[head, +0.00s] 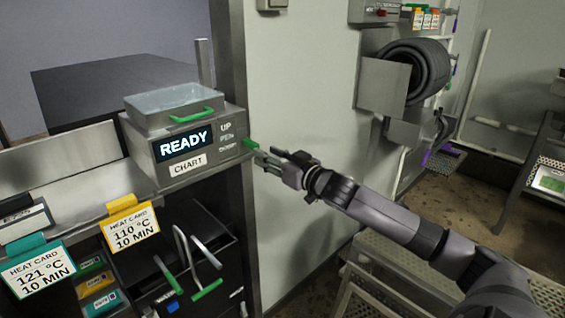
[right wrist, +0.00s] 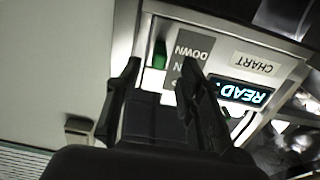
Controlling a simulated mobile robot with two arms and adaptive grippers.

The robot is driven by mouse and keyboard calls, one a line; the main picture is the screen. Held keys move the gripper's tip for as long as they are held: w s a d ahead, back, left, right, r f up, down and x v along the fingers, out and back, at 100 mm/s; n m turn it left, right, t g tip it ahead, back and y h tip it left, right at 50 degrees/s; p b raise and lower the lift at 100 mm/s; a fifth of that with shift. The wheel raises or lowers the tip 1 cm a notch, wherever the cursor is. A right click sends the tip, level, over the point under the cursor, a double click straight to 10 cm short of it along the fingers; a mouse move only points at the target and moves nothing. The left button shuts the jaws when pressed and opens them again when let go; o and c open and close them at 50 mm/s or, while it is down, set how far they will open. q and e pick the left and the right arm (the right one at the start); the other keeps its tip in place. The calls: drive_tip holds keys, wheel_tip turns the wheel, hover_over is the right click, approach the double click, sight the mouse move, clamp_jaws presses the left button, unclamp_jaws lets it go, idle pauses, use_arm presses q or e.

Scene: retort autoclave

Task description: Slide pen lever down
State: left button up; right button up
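The chart recorder (head: 200,150) is a grey box with a lit READY display, a CHART label and an UP / PEN / DOWN label. The green pen lever (head: 250,144) sticks out at its right side, near the lower part of that label. In the right wrist view, upside down, the green lever (right wrist: 160,55) shows beside the word DOWN. My right gripper (head: 264,158) is just right of and below the lever in the head view. In the right wrist view its fingers (right wrist: 158,68) are apart, with the lever showing between and beyond the tips; contact cannot be told. My left gripper is out of view.
A clear lid with a green handle (head: 192,115) tops the recorder. Yellow (head: 133,223) and teal (head: 38,271) heat cards hang at the lower left, beside a dark bin of green-handled tools. A pale wall (head: 300,75) stands right of the recorder's post.

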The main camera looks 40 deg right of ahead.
drive_tip(key=shift+s+d, duration=0.15)
drive_tip(key=shift+s, duration=2.2)
